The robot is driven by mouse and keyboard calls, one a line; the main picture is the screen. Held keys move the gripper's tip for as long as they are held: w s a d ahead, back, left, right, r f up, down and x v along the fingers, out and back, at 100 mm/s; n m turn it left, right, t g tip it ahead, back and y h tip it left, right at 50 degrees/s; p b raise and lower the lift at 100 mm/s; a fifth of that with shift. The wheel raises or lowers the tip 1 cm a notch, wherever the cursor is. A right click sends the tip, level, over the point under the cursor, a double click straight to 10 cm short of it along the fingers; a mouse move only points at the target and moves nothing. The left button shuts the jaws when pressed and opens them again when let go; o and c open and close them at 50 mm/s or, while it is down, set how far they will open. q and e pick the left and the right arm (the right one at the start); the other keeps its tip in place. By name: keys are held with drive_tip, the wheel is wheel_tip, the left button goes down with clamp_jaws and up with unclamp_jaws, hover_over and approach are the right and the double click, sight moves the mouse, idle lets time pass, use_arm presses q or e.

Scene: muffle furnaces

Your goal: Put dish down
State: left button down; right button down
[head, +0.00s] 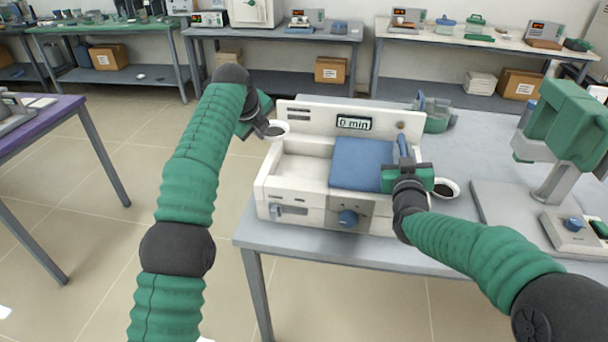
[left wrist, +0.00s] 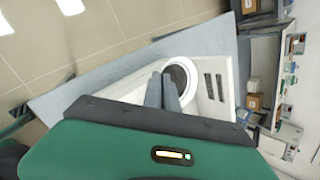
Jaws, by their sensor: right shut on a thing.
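A white dish (head: 274,129) with a dark inside is at the furnace's back left corner, at the fingertips of my left gripper (head: 265,128). In the left wrist view the dish (left wrist: 182,77) shows round and pale just beyond the close-set fingers (left wrist: 164,92). I cannot tell whether they grip its rim or what is under it. My right gripper (head: 405,158) is shut at the right edge of the furnace's blue lid (head: 358,164), apparently on its handle. A second white dish (head: 447,188) with dark contents is just right of that gripper, on the table.
The white furnace (head: 300,213) stands on the grey table (head: 470,160), its left part uncovered and its display reading 0 min. A green device (head: 565,125) on a stand is at the right. A green-and-grey object (head: 436,115) is behind the furnace.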

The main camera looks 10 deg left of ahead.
use_arm(q)
drive_tip(key=r+m+h, duration=0.1)
drive_tip(key=r+m, duration=0.1)
hover_over(294, 174)
drive_tip(key=s, duration=0.3)
use_arm(e)
drive_tip(key=shift+d+f, duration=0.1)
drive_tip(key=shift+f, duration=0.05)
use_arm(q)
wheel_tip(294, 174, down, 10)
drive_tip(key=shift+a+f, duration=0.1)
drive_tip(key=shift+f, duration=0.15)
drive_tip(key=c, duration=1.9)
unclamp_jaws()
drive_tip(key=shift+c, duration=0.2)
